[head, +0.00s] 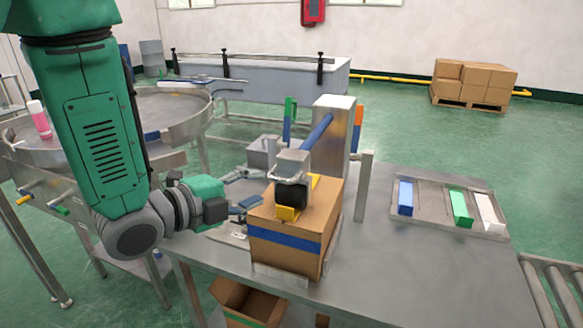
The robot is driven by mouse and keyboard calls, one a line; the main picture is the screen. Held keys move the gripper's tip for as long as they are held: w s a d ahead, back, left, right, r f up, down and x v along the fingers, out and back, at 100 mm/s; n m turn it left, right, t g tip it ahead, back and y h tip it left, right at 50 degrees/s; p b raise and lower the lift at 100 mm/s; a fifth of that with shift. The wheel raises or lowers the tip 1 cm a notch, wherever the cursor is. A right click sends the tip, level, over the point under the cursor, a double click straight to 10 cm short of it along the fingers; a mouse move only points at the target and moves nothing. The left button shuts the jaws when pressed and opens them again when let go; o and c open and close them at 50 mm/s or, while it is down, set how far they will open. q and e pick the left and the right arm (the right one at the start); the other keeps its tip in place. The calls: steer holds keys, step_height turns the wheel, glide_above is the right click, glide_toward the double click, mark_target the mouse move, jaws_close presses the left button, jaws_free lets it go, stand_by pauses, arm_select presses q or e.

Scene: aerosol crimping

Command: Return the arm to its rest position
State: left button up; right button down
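My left arm comes in from the left, green with grey joints. My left gripper (243,205) is beside the left face of a cardboard box (283,244), near its top edge. Its fingers are small and partly lost against the grey parts behind, so I cannot tell how far apart they are or whether they touch the box. I see nothing clearly held in it. My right gripper is not in view.
The box has a blue band and stands on a metal table (382,278). A black and yellow head (290,195) is over it, beside a metal post (334,140). A tray (436,221) holds blue, green and white blocks. A round table (180,112) stands left, an open carton (240,300) below.

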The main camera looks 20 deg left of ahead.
arm_select(q)
steer(key=s+a+f+n+g+y, duration=0.1)
steer(key=s+f+n+g+y, duration=0.25)
steer(key=f, duration=0.65)
steer(key=s+a+f+n+g+y, duration=0.15)
steer(key=s+f+n, duration=0.25)
steer(key=f+n, duration=0.5)
steer(key=s+a+f+n+g+y, duration=0.1)
steer(key=s+f+n+g, duration=0.7)
steer(key=s+f, duration=0.8)
steer(key=s+a+n, duration=0.1)
steer(key=s, duration=0.3)
steer(key=shift+s+a+f+g+y, duration=0.2)
steer(key=shift+a+f+g+y, duration=0.1)
steer(key=shift+f, duration=0.05)
steer(key=shift+w, duration=0.1)
